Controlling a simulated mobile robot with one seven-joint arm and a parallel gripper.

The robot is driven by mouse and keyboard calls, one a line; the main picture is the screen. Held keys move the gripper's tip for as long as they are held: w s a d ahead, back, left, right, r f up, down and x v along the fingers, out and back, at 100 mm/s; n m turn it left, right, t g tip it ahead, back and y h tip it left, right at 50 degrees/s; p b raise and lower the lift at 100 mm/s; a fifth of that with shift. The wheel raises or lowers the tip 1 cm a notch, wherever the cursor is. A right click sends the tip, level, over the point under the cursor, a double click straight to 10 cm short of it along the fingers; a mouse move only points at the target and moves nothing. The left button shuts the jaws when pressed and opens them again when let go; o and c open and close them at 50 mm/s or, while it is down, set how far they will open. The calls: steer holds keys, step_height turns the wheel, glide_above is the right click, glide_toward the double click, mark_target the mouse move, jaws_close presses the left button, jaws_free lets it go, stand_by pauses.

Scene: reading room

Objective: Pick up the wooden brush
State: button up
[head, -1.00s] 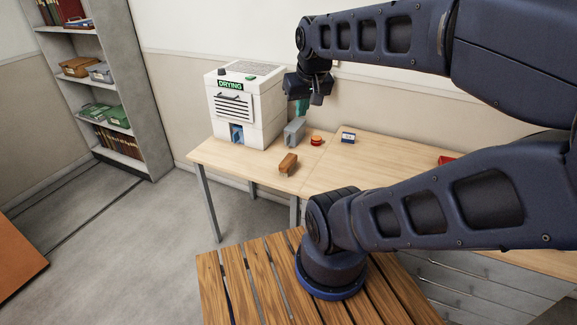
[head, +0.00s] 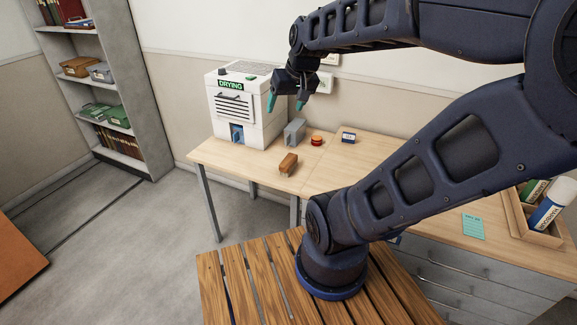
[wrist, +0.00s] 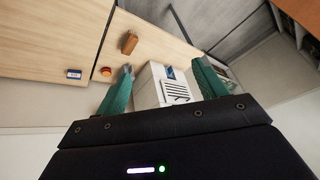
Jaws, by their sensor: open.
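The wooden brush (head: 288,163), a small brown block shape, lies on the light wood table near its front edge. In the wrist view it (wrist: 129,42) lies above the left fingertip. My gripper (head: 286,103) has two teal fingers spread apart with nothing between them. The open fingers (wrist: 162,66) also show in the wrist view.
A white machine marked DRYING (head: 248,105) stands left of a grey block (head: 294,132). A red round button (head: 317,140) and a small blue-white box (head: 348,138) are right of it. A wooden box with bottles (head: 537,230) is far right. The table around the brush is clear.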

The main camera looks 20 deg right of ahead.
steer(key=w+a+f+m+t+y, duration=0.1)
steer(key=w+a+f+y, duration=0.15)
steer(key=w, duration=0.95)
steer(key=m+g+h, duration=0.3)
steer(key=m+h, duration=0.4)
steer(key=m, duration=0.1)
glide_above(289, 159)
steer(key=s+a, duration=0.2)
steer(key=a, duration=0.1)
steer(key=f, duration=3)
steer(key=shift+w+d+f, duration=0.15)
steer(key=shift+w+d, duration=0.05)
steer(key=shift+w, duration=0.05)
steer(key=shift+s+d+f, duration=0.15)
steer(key=shift+f, duration=0.4)
steer(key=shift+x, duration=2.6)
steer(key=shift+d+f, duration=0.2)
steer(key=shift+f, duration=0.65)
steer(key=shift+d+f, duration=0.2)
steer(key=shift+f, duration=0.6)
steer(key=shift+w+x, duration=0.25)
steer(key=shift+x, duration=0.75)
steer(key=shift+f, duration=0.15)
